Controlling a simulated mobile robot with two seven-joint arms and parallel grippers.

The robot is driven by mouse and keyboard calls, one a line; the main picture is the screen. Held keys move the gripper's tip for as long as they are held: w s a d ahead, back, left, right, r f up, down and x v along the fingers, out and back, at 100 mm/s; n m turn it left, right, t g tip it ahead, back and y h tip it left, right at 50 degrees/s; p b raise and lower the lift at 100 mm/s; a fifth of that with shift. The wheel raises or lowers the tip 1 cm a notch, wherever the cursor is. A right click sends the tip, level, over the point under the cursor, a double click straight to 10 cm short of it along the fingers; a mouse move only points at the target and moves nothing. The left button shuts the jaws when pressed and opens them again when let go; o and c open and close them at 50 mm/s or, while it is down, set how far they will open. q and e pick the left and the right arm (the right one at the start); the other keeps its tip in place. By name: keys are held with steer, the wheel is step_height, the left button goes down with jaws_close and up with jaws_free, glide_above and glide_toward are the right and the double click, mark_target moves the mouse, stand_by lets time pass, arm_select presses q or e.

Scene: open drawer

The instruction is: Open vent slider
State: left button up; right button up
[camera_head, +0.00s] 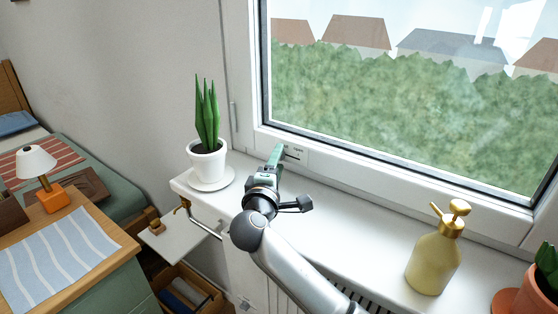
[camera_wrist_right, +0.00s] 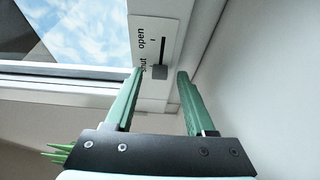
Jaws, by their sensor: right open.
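The vent slider is a small white plate (camera_wrist_right: 158,40) on the window frame, marked "shut" and "open", with a dark slot. Its grey knob (camera_wrist_right: 160,72) sits at the "shut" end of the slot. In the head view the plate (camera_head: 296,152) shows at the lower left corner of the window, partly hidden by my gripper. My right gripper (camera_wrist_right: 160,73) is open, with its green fingers on either side of the knob in the wrist view; I cannot tell whether they touch it. It also shows in the head view (camera_head: 276,153). My left gripper is not in view.
A potted plant (camera_head: 207,160) stands on the sill left of my right gripper. A yellow pump bottle (camera_head: 433,262) and a terracotta pot (camera_head: 543,290) stand to the right. The sill (camera_head: 350,205) between is clear. A dresser with a lamp (camera_head: 40,165) is at left.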

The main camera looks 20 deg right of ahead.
jaws_close()
stand_by(0.4)
stand_by(1.0)
